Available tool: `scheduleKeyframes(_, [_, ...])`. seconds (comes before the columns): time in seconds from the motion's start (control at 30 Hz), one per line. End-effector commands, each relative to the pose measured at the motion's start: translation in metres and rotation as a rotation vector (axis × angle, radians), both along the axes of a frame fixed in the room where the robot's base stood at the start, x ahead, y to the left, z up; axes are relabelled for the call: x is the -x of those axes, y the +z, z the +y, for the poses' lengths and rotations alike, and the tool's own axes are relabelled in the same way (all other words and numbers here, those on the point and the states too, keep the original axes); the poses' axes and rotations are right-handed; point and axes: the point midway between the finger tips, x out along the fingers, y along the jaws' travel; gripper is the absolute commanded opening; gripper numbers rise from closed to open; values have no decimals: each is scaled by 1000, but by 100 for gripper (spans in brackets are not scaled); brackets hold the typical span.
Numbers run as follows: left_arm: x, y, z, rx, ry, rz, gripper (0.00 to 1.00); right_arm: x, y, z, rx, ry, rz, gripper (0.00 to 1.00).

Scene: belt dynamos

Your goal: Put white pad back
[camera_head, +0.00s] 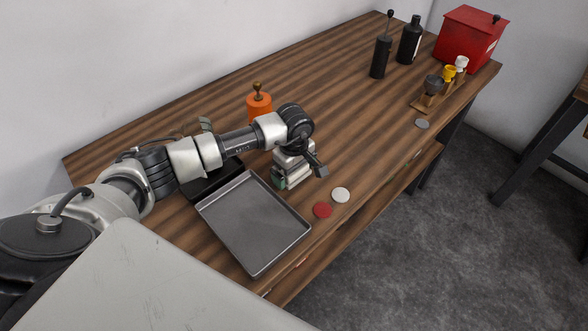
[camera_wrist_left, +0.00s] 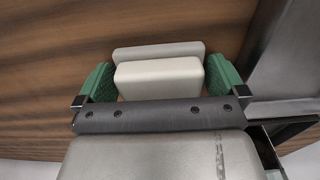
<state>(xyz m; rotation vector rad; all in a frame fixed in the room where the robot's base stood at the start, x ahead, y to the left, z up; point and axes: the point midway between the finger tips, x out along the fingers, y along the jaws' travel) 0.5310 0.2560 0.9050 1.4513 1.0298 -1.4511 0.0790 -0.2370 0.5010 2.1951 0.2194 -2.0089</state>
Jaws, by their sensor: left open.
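My left gripper (camera_head: 288,181) hangs low over the table beside the metal tray, pointing down. In the left wrist view its two green fingers are apart (camera_wrist_left: 160,82), so it is open. A white pad-like block (camera_wrist_left: 158,72) with rounded corners shows between the fingers, with a small gap on each side. A grey strip (camera_wrist_left: 158,51) lies along its far edge. In the head view the gripper body hides most of this spot. A flat white disc (camera_head: 341,194) lies on the table to the right of the gripper. My right gripper is not in view.
A grey metal tray (camera_head: 280,254) lies at the front. A red disc (camera_head: 322,210) lies by its right corner. An orange canister (camera_head: 259,107) stands behind. Black bottles (camera_head: 381,58), a red box (camera_head: 470,42) and a wooden rack (camera_head: 424,106) stand far right. The middle table (camera_head: 340,110) is clear.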

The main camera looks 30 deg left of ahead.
Motion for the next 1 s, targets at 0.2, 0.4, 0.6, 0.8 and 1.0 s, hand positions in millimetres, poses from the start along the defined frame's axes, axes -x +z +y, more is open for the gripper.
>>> scheduleKeyframes(0.2, [-1, 28, 0, 0, -2, -6, 100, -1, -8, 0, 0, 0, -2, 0])
scheduleKeyframes(0.4, [-1, 73, 1, -1, 0, -7, 100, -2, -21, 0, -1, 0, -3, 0])
scheduleKeyframes(0.6, [-1, 107, 0, 0, 0, -4, 100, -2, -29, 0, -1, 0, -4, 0])
scheduleKeyframes(0.8, [0, 121, 0, -1, 0, 0, 100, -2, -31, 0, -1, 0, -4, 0])
scheduleKeyframes(1.0, [0, 122, 0, 0, 0, 1, 100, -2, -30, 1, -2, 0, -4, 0])
